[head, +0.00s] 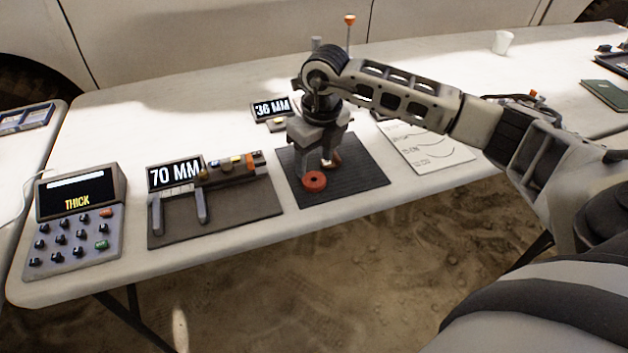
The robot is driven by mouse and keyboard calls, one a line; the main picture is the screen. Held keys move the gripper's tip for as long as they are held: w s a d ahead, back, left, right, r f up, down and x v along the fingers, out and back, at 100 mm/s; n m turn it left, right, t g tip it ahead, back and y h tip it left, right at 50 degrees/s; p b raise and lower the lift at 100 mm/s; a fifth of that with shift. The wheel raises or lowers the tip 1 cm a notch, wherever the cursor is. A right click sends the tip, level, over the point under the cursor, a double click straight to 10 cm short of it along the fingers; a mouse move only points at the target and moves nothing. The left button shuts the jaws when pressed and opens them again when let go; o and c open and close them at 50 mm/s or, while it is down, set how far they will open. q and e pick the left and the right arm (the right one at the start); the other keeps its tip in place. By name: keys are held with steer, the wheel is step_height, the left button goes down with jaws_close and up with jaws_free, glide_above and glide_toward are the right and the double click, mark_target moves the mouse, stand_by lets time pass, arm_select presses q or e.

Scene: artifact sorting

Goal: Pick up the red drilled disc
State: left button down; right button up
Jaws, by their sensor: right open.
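The red drilled disc (315,184) lies flat near the front edge of a dark ribbed mat (359,184) on the white table. A dark hole shows in its middle. My right gripper (319,174) comes down from above over the mat, with its fingers pointing down just behind the disc. It is open, and the disc is not between its fingers as far as I can see. A small brown piece (335,160) shows beside the fingers. The gripper hides part of the mat behind it. My left gripper is not in view.
Left of the mat stands a caliper gauge reading 70 MM (175,174) on a dark base. A keypad box reading THICK (76,221) stands at far left. A 36 MM display (272,108) is behind. A paper sheet (430,150) lies right, a white cup (502,42) far back.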

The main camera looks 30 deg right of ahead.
mark_target(315, 173)
step_height(315, 173, down, 5)
steer(key=shift+w+d, duration=0.15)
steer(key=c, duration=0.7)
steer(key=shift+r, duration=0.1)
steer(key=shift+c, duration=0.2)
